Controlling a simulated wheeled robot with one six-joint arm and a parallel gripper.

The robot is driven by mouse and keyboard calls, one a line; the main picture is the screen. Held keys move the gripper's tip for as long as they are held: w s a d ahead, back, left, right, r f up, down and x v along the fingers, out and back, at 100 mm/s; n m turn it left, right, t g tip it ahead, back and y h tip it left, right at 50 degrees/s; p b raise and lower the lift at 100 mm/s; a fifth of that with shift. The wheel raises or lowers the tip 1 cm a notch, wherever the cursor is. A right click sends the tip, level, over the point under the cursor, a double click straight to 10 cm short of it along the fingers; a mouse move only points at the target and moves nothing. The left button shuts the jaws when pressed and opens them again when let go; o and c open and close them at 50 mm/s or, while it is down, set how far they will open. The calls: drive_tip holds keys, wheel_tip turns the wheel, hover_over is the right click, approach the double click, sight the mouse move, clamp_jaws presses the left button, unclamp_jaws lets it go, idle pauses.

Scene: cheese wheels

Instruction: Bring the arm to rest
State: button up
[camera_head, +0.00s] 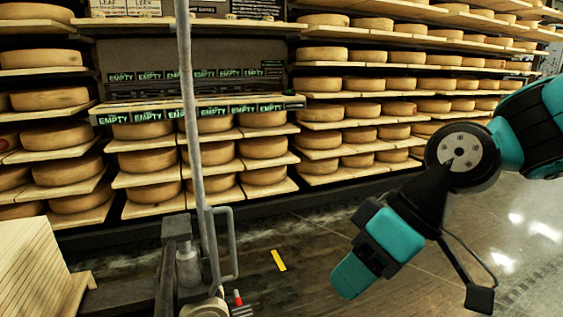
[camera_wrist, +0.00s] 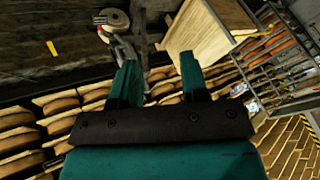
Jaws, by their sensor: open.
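My arm comes in from the right edge of the head view, bent at a black round joint and reaching down to the left. My gripper (camera_head: 352,274) hangs over the open floor, apart from the shelves. In the wrist view my gripper (camera_wrist: 159,75) shows two teal fingers spread apart with nothing between them. The gap between the fingers looks out on floor and shelving. Nothing is held.
Shelves of cheese wheels (camera_head: 345,110) line the back, several boards high. A grey metal pole (camera_head: 190,110) stands left of centre. Pale wooden boards (camera_head: 30,270) are stacked at lower left. A yellow floor mark (camera_head: 278,260) lies on open floor between pole and gripper.

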drive_tip(key=s+d+r+m+h+p, duration=0.25)
drive_tip(key=s+d, duration=0.35)
drive_tip(key=s, duration=0.3)
wheel_tip(320, 180, up, 36)
drive_tip(key=p, duration=3.6)
drive_tip(key=shift+w+a+p, duration=0.15)
drive_tip(key=shift+p, duration=0.15)
drive_tip(key=shift+m, duration=0.25)
